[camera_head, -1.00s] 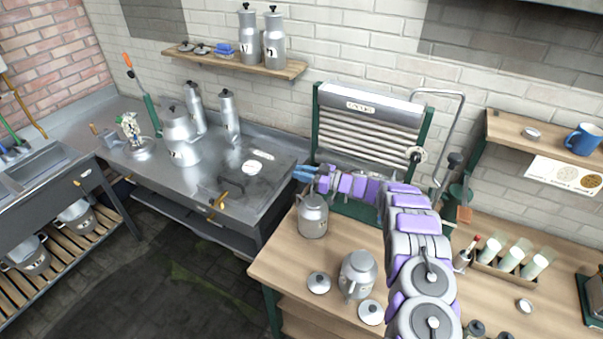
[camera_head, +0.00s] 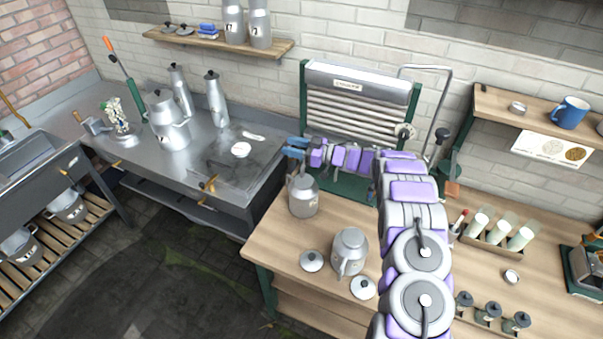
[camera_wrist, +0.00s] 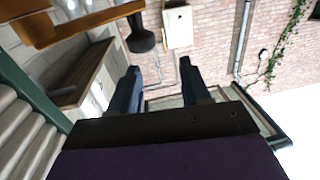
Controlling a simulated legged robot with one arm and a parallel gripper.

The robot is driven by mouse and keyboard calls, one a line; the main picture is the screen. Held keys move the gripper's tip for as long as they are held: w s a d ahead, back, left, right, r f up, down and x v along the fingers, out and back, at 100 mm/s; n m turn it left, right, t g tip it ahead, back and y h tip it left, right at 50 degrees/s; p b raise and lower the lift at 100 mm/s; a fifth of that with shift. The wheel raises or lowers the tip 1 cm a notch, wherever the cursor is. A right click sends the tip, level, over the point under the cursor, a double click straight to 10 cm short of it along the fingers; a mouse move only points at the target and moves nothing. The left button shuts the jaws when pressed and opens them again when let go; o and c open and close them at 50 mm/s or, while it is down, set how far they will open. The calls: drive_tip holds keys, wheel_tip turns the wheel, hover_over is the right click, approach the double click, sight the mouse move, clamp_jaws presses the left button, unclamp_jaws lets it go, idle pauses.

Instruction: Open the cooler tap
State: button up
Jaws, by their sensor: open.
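The cooler (camera_head: 355,110) is a ribbed metal unit in a green frame, standing against the wall at the back of the wooden bench. Its ribs and green post show at the left of the wrist view (camera_wrist: 25,130). A brass piece (camera_wrist: 70,25) with a black knob (camera_wrist: 140,38) beside it shows at the top of the wrist view; it may be the tap, but I cannot tell for certain. My gripper (camera_head: 295,147) is at the cooler's left side, above a metal can. In the wrist view its two dark fingers (camera_wrist: 158,85) are apart with nothing between them. My arm hides the cooler's lower part.
The metal can (camera_head: 303,197) stands at the bench's left corner, below my gripper. Another can (camera_head: 349,252) and loose lids (camera_head: 363,288) lie nearer. A bent pipe (camera_head: 447,95) rises beside the cooler.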

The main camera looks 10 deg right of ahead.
drive_tip(key=s+r, duration=0.1)
drive_tip(key=s, duration=1.3)
drive_tip(key=shift+s+r+b, duration=0.15)
drive_tip(key=shift+s+b, duration=0.1)
drive_tip(key=shift+b, duration=0.05)
